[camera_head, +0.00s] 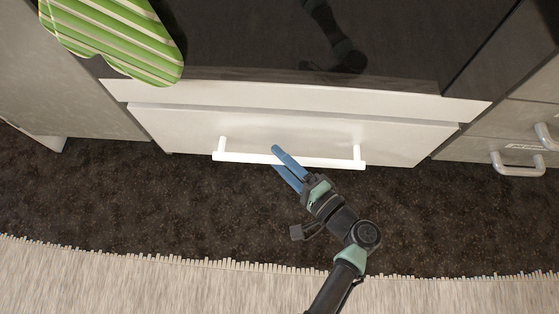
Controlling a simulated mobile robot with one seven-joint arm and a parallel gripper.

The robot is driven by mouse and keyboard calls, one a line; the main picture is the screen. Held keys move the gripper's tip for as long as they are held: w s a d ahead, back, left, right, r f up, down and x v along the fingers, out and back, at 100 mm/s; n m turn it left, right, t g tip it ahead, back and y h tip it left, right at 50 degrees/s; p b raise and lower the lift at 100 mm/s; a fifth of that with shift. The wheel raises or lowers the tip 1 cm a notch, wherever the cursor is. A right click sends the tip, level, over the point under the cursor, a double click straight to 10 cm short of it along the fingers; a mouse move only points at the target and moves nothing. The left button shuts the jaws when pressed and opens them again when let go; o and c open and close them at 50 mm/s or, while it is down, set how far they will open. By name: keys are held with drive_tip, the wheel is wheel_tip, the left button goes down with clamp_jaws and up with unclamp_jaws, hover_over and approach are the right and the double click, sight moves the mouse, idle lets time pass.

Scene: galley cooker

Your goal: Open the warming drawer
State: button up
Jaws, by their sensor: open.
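The warming drawer (300,130) is a wide white front low on the cooker, and it looks shut or nearly so. Its white bar handle (240,157) runs across the lower middle of the front on two posts. My gripper (276,158) has long blue fingers and comes up from the lower right. The fingers reach the handle bar left of its middle. One fingertip overlaps the bar in the picture and the other sits just below it. The jaws are open. I cannot tell whether the fingers touch the bar.
A dark glossy oven door (300,45) rises above the drawer. A green striped oven mitt (120,40) hangs at upper left. Grey cabinets flank the cooker, the right with grey handles (518,168). A dark rug (110,205) covers the clear floor in front.

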drive_tip(key=shift+w+a, duration=0.3)
clamp_jaws()
idle(1.3)
